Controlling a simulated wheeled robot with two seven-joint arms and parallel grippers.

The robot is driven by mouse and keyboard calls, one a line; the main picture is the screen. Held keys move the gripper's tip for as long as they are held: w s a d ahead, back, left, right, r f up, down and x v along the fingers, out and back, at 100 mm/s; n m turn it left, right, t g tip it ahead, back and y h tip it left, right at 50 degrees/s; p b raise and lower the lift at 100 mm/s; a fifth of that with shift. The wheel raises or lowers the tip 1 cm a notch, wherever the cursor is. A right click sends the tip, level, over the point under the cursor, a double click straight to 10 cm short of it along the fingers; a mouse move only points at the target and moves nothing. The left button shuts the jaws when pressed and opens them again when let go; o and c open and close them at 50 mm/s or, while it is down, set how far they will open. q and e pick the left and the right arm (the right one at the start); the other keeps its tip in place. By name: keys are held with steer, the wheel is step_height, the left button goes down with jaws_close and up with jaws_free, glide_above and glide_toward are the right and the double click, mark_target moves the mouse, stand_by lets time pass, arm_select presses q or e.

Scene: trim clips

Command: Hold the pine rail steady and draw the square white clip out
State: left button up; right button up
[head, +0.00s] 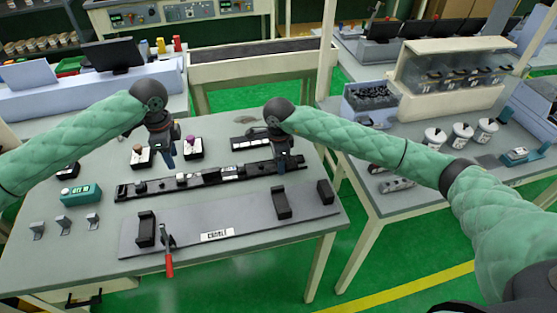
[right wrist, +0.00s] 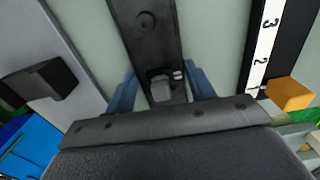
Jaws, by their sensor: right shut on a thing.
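The rail (head: 208,180) lies lengthwise on the table in the head view. It looks dark rather than pine-coloured and carries several small clips. A whitish clip (head: 231,172) sits right of its middle; I cannot tell its exact shape. My right gripper (head: 289,166) is down at the rail's right end. In the right wrist view its blue fingers (right wrist: 162,92) are on both sides of the dark rail (right wrist: 143,40), shut on it. A small grey clip (right wrist: 161,88) shows on the rail between them. My left gripper (head: 168,162) hangs behind the rail's left half, apart from it; its opening is unclear.
In front of the rail lies a grey plate (head: 190,240) with black upright blocks and a red-handled clamp (head: 168,264). A green device (head: 82,195) and small metal brackets (head: 64,224) stand at left. Small dark trays (head: 193,150) stand behind the rail.

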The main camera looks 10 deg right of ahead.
mark_target(179, 176)
arm_select(q)
steer(key=n, duration=0.4)
steer(key=shift+w, duration=0.1)
steer(key=n, duration=0.5)
steer(key=shift+n, duration=0.3)
steer(key=n, duration=0.4)
steer(key=shift+w, duration=0.1)
steer(key=n, duration=0.5)
steer(key=shift+f, duration=4.55)
jaws_close()
jaws_free()
